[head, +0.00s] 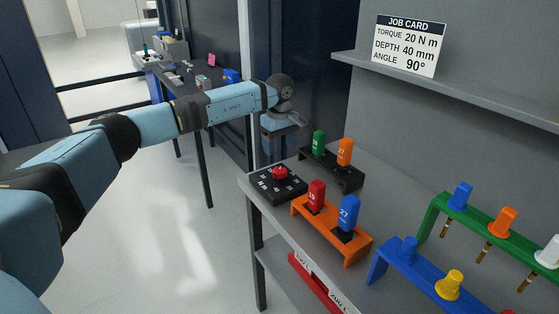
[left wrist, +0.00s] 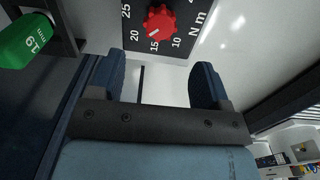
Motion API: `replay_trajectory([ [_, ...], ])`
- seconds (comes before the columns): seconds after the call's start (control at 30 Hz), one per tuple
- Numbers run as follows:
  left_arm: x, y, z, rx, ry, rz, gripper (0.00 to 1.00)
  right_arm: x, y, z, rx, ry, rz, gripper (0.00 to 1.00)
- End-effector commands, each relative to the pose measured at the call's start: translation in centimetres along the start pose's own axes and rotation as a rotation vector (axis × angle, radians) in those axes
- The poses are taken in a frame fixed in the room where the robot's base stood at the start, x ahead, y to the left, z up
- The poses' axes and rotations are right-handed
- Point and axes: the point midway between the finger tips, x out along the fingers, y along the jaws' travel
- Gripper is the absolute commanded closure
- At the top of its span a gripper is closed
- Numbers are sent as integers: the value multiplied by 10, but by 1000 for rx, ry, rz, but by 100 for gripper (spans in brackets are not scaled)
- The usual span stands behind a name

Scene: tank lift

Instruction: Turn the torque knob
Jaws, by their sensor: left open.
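The red torque knob (head: 281,172) sits on a black dial plate (head: 266,186) at the near left corner of the grey bench. In the left wrist view the knob (left wrist: 159,22) is at the top, with 10, 15, 20, 25 and "N m" printed around it. The 15 is just below the knob; I cannot tell its exact setting. My left gripper (head: 288,128) is above and beyond the dial, apart from the knob. Its two fingers (left wrist: 155,82) are spread with nothing between them. My right gripper is not in view.
The job card (head: 405,46) on the shelf reads torque 20 N m, depth 40 mm, angle 90°. A black rack (head: 347,181) with green and orange tools stands behind the dial, an orange rack (head: 329,237) with red and blue ones beside it. Green (head: 429,217) and blue racks stand right.

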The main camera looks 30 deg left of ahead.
Motion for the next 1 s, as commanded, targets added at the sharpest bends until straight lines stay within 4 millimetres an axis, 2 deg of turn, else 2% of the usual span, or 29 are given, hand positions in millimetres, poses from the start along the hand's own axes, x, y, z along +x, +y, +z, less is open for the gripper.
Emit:
replay_trajectory([
  [0.1, -23, 0, 0, 1, 0, 2, 29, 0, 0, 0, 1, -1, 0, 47],
  [0.3, -40, 0, 0, 1, -1, 0, 29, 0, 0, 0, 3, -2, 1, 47],
  [1.0, -42, 0, 0, 0, -1, -1, 29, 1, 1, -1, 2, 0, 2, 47],
])
